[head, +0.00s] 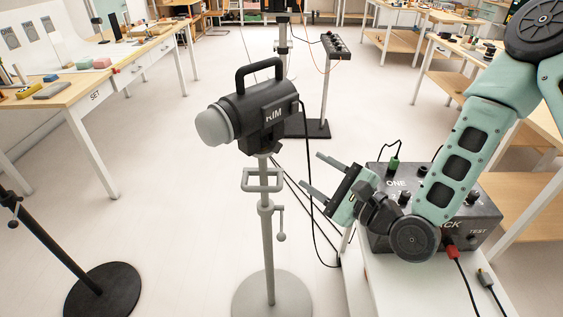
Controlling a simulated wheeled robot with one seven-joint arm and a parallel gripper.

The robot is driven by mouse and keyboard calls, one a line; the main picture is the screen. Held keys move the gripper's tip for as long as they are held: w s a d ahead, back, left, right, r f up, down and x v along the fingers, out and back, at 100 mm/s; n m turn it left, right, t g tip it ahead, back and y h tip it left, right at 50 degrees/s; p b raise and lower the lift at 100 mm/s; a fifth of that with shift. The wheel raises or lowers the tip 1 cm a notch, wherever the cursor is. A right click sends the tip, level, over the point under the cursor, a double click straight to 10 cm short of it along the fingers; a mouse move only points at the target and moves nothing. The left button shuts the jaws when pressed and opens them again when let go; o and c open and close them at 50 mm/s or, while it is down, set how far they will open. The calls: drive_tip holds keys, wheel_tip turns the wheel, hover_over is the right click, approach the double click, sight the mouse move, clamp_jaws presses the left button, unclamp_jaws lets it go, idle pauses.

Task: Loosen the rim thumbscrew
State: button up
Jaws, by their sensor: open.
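The lamp marked RIM (255,110) is a black cylinder with a pale grey front and a top handle. It sits on a grey stand (268,255) with a round base. On the stand, a grey rectangular loop (262,180) sits below the lamp, and a small cranked grey piece with a ball end (281,222) hangs on the right of the pole. I cannot tell for certain which one is the thumbscrew. My gripper (311,170) is open and empty, to the right of the loop, its two fingers pointing left toward the stand, apparently apart from it.
A dark box marked ONE, PACK and TEST (379,238) stands on a white surface (398,290) under my arm, with green and red plugs. A cable runs down beside the stand. A black round-based stand (103,292) is at left, and a table marked SET (70,92) behind it.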

sight(278, 148)
drive_tip(key=p+x, duration=0.1)
drive_tip(key=x, duration=0.4)
drive_tip(key=p+x, duration=0.1)
drive_tip(key=x, duration=0.3)
drive_tip(key=shift+w+a+r, duration=0.2)
drive_tip(key=shift+w+a, duration=0.1)
drive_tip(key=shift+w+a+f, duration=0.1)
drive_tip(key=shift+w+a, duration=0.35)
drive_tip(key=shift+w, duration=0.05)
drive_tip(key=c, duration=1)
